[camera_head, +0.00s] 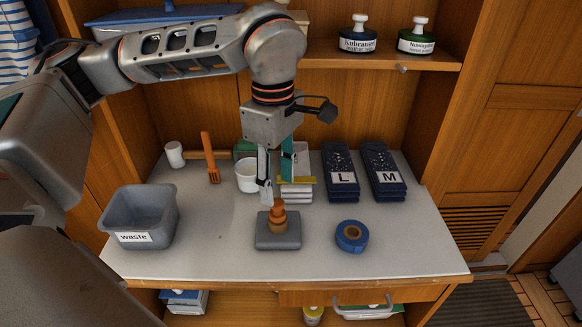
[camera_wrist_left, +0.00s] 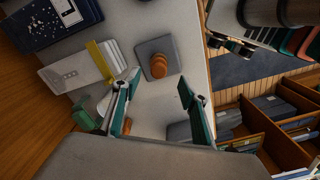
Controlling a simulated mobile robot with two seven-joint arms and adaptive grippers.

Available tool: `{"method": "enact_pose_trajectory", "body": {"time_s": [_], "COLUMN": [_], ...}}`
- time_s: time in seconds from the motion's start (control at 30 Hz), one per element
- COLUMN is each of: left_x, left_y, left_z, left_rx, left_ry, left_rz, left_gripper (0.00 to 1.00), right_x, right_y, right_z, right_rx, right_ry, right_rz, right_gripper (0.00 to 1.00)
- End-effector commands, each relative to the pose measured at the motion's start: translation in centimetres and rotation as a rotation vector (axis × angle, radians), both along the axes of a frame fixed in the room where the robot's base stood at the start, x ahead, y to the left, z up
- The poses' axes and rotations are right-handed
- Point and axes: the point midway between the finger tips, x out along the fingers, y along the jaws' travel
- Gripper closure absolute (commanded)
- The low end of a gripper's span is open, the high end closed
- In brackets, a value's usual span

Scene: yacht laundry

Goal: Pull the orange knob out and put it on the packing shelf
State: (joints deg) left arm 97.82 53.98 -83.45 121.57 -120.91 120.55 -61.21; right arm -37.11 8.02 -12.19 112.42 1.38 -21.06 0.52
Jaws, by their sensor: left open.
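The orange knob (camera_head: 278,209) stands upright on a grey square base (camera_head: 278,237) at the front middle of the worktop. It also shows in the left wrist view (camera_wrist_left: 158,66), seated on the base. My left gripper (camera_head: 277,184) points down, open and empty, above and slightly behind the knob in the head view. In the left wrist view its fingertips (camera_wrist_left: 159,80) are spread, with the knob just beyond the gap. I see no contact. My right gripper is not in view. A wooden shelf (camera_head: 385,60) is above the worktop; no label shows which shelf is for packing.
A grey waste bin (camera_head: 140,218) stands left, a blue tape roll (camera_head: 352,236) right. Behind are an orange brush (camera_head: 211,160), a white cup (camera_head: 247,175) and dark folded packs marked L (camera_head: 341,176) and M (camera_head: 383,172). Two lidded jars stand on the upper shelf.

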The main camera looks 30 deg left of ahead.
Motion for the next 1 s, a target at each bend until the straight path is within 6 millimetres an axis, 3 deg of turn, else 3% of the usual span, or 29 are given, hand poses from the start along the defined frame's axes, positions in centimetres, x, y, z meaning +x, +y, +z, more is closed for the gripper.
{"method": "enact_pose_trajectory", "body": {"time_s": [0.17, 0.6, 1.0], "left_x": [0.1, 0.1, 0.1], "left_y": [0.6, 0.5, 0.4], "left_z": [-0.8, -6.6, -7.6], "left_rx": [0.017, 0.013, 0.013], "left_ry": [-0.005, -0.005, -0.007], "left_rz": [0.007, 0.006, 0.007], "left_gripper": [0.57, 0.57, 0.57], "right_x": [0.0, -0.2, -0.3], "right_y": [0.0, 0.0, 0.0], "right_z": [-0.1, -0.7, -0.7], "right_rx": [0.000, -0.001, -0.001], "right_ry": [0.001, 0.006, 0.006], "right_rz": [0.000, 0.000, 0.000], "right_gripper": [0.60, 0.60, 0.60]}}
